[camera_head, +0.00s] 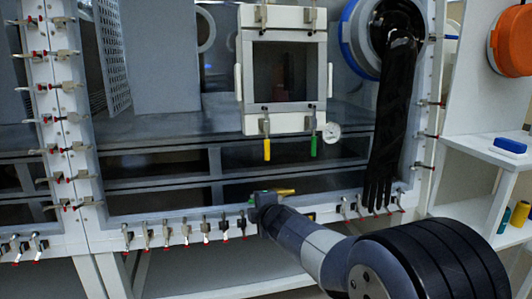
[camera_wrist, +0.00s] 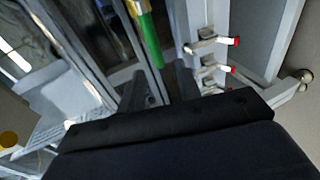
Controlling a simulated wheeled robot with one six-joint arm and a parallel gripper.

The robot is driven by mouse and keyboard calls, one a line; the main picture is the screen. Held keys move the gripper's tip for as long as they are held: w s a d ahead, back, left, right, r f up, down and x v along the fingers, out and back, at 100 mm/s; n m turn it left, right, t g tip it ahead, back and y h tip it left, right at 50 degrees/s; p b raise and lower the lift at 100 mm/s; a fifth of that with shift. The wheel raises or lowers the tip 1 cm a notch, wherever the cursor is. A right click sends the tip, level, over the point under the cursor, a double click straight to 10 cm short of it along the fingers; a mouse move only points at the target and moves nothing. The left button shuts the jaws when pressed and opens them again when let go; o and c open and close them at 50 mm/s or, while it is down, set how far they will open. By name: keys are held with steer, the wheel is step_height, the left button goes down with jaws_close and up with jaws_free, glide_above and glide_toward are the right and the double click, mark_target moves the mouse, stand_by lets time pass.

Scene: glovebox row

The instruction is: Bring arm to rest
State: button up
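My arm reaches from the lower right in the head view towards the lower frame of the glovebox (camera_head: 350,195). My gripper (camera_head: 268,197) is small there, in front of the lower window edge, and its fingers are hard to make out. A yellow-gold piece (camera_head: 286,191) shows right beside it; I cannot tell whether they touch. In the wrist view the two dark fingers of my gripper (camera_wrist: 160,88) stand apart with nothing seen between them. A green handle (camera_wrist: 148,38) shows beyond the fingertips, apparently not gripped.
Clamps with red tips (camera_head: 186,232) line the lower frame near my gripper; some show in the wrist view (camera_wrist: 218,40). A black glove (camera_head: 391,120) hangs from a blue-ringed port at right. A hatch (camera_head: 251,70) has yellow and green handles. A white shelf (camera_head: 480,150) stands at right.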

steer(key=x, duration=0.3)
steer(key=p+x, duration=0.1)
steer(key=x, duration=0.1)
steer(key=shift+w+a+r, duration=0.25)
steer(key=shift+w, duration=0.15)
steer(key=shift+d+r+m+p, duration=0.1)
steer(key=shift+r+m+p, duration=0.15)
steer(key=shift+m+p, duration=0.2)
steer(key=shift+m, duration=0.25)
steer(key=shift+d, duration=0.1)
